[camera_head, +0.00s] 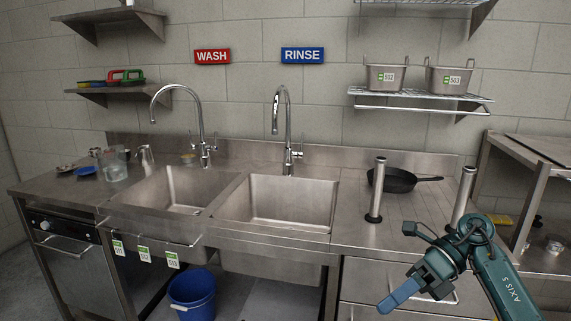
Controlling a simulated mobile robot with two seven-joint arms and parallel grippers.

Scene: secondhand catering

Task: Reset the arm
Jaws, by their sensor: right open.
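One blue finger shows clearly; the other is mostly hidden. My left gripper is not in view.
A steel counter holds a wash sink (180,190) and a rinse sink (280,200) with tall taps. On the right counter stand a black pan (396,181) and two steel posts (376,190). A blue bucket (192,294) stands below. A steel rack (540,165) is at right.

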